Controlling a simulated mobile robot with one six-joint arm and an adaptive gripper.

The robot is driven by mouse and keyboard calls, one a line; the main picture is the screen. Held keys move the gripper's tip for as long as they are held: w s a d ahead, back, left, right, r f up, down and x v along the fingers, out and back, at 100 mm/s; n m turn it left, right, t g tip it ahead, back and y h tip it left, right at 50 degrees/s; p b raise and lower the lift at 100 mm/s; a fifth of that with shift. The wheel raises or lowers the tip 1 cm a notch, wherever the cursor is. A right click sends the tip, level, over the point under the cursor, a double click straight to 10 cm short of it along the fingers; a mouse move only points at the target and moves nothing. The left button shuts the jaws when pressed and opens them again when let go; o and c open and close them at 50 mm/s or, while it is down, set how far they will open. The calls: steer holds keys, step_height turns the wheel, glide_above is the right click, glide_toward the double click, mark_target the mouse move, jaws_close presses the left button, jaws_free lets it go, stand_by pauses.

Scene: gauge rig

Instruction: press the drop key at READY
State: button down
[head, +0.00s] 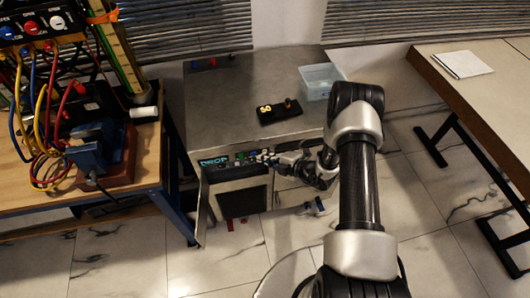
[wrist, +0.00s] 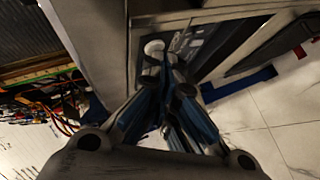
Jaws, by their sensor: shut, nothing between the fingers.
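The grey metal machine (head: 235,105) has a front panel lettered DROP (head: 213,162), with a row of small coloured keys or lights beside it. I cannot read READY anywhere. My gripper (head: 268,157) is at the right part of that panel, with its fingers shut and empty. In the wrist view, the closed fingertips (wrist: 165,65) are just below a round pale key (wrist: 153,47) on the panel. I cannot tell whether they touch it. The gripper and arm hide part of the panel's right side in the head view.
A dark screen (head: 243,197) is below the panel. On the machine's top are a black block (head: 279,112) and a clear bluish bin (head: 318,79). A cluttered wooden bench (head: 148,160) with cables is at left. A table (head: 488,100) with a notepad is at right.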

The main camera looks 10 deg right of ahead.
steer(key=shift+s, duration=0.8)
steer(key=shift+s+p, duration=0.85)
steer(key=shift+s, duration=1.65)
